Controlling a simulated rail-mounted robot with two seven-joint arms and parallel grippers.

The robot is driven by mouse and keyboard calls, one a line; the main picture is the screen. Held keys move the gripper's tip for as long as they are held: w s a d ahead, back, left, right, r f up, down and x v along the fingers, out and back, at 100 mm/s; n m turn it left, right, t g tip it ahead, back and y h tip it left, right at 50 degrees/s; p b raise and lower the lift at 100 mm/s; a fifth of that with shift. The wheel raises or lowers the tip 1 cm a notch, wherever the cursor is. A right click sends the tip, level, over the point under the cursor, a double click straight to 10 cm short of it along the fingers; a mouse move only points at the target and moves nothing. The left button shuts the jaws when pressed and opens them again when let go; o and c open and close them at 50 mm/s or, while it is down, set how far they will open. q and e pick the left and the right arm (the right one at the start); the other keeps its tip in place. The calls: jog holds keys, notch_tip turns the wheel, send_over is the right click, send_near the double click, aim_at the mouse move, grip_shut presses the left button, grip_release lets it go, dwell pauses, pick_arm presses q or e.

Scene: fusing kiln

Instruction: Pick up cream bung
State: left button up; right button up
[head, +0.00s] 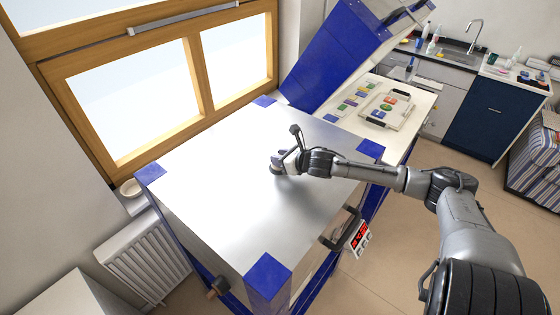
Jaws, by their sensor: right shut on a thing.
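My right gripper (282,164) is low over the silver lid of the kiln (225,175), near its middle. It is shut on a small piece at its fingertips, which I take to be the cream bung (276,169). The piece is mostly covered by the fingers and looks greyish in shadow. It is at or just above the lid top; I cannot tell whether it touches. My left gripper is not in view.
A round cream dish-like thing (131,187) stands on the window sill at left. A radiator (145,257) is below it. The lid handle (346,228) and a red-digit controller (359,238) are at the kiln's front. A white worktop with colored glass pieces (385,106) lies behind. The lid is otherwise clear.

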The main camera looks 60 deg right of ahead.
notch_tip(320, 180, up, 3)
jog(key=shift+f, duration=0.2)
jog(key=shift+s+d+r+p, duration=0.2)
jog(key=shift+s+r+p, duration=0.15)
jog(key=shift+s, duration=0.2)
jog(key=s+d+r+p, duration=0.2)
jog(key=s+r+p, duration=0.4)
jog(key=s, duration=0.4)
jog(key=shift+d+r, duration=0.2)
jog(key=shift+d, duration=0.15)
